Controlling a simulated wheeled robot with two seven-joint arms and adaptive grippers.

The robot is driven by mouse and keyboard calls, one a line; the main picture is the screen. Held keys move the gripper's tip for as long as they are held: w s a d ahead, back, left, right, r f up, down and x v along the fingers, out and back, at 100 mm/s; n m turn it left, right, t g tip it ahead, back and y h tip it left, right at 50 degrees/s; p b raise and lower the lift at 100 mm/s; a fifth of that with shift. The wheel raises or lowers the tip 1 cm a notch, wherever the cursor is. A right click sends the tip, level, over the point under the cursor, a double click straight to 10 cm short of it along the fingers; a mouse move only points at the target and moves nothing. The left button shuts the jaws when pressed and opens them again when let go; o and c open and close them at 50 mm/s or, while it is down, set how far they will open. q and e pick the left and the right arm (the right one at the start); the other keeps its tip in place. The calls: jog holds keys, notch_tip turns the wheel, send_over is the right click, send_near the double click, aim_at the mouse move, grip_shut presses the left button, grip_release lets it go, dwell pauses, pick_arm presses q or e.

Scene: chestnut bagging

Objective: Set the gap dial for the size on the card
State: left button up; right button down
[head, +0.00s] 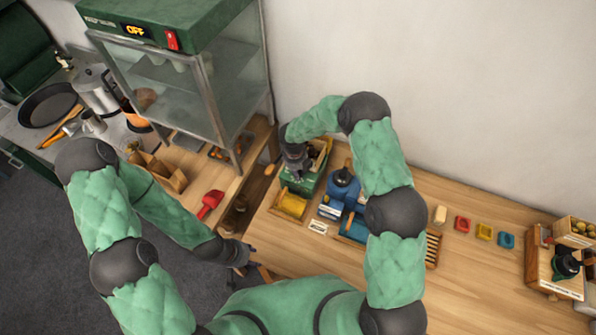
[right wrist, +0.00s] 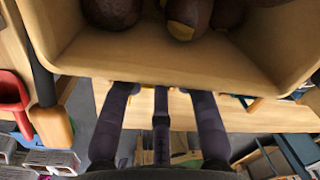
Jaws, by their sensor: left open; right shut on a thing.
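The green machine (head: 301,184) stands at the left of the right-hand table, with a wooden hopper (head: 322,152) on top. In the right wrist view the hopper (right wrist: 170,68) holds brown chestnuts (right wrist: 187,18). My right gripper (head: 297,172) is at the machine's left side. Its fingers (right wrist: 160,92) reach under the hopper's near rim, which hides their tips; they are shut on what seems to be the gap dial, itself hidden. A small white card (head: 318,227) lies in front of the machine, its print too small to read. My left gripper (head: 243,262) is open and empty, near the table's front edge.
A yellow item in a wooden tray (head: 289,204) and a blue device (head: 342,192) stand close to the machine. A red scoop (head: 209,203) lies on the left table, below the glass cabinet (head: 190,75).

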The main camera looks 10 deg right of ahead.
jog(key=shift+s+f, duration=0.1)
jog(key=m+b, duration=0.2)
jog(key=shift+f+m, duration=0.15)
jog(key=shift+m, duration=0.25)
jog(key=shift+m+g+b, duration=0.3)
jog(key=shift+m+b, duration=1.15)
jog(key=shift+m, duration=0.75)
jog(key=shift+s, duration=0.1)
jog(key=c, duration=0.9)
grip_release()
jog(key=shift+c, duration=0.2)
jog(key=shift+w+r, duration=0.25)
jog(key=shift+r, duration=0.1)
